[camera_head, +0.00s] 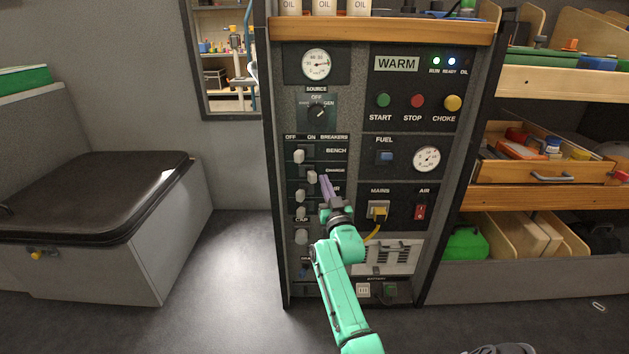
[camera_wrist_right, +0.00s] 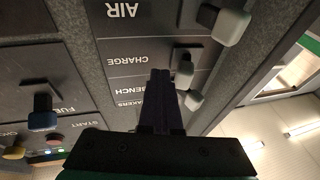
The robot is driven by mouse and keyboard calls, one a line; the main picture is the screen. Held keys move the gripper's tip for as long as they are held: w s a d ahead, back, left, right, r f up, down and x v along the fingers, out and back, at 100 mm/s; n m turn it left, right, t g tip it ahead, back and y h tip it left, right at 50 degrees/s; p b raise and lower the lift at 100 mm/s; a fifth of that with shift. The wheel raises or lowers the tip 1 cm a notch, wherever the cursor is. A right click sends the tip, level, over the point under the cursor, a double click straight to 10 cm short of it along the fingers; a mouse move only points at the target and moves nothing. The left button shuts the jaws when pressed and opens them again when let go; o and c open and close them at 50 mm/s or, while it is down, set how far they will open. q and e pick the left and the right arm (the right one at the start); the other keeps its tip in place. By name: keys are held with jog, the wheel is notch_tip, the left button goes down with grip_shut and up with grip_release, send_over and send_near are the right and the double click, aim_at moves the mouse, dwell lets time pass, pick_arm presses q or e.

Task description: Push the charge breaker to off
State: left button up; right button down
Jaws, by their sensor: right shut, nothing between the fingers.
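The charge breaker's pale lever (camera_head: 312,177) sits in the CHARGE row of the dark breaker panel. It stands farther right, toward the ON side, than the bench lever above. My right gripper (camera_head: 323,178) is shut and empty, its dark fingers close against the right side of the charge lever. In the right wrist view the panel is upside down; the fingers (camera_wrist_right: 160,76) lie beside the charge lever (camera_wrist_right: 184,72). I cannot tell whether they touch it. My left gripper is out of view.
The bench lever (camera_head: 299,156) is just above, and the air lever (camera_head: 300,195) is just below, partly near my arm. A fuel switch (camera_head: 385,156), a yellow plug (camera_head: 378,210) and a red air switch (camera_head: 420,212) are to the right. Floor left of the cabinet is clear.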

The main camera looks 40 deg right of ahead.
jog(key=shift+w+a, duration=1)
jog(key=shift+a, duration=0.3)
jog(key=shift+s+a+r+p, duration=0.1)
jog(key=shift+s+a+p, duration=0.1)
jog(key=shift+s+p, duration=0.35)
jog(key=shift+s+a+p, duration=0.65)
jog(key=shift+s+p, duration=0.25)
jog(key=shift+p, duration=0.35)
jog(key=p, duration=0.3)
send_near(313, 181)
jog(key=shift+w+r, duration=0.3)
jog(key=shift+r, duration=0.2)
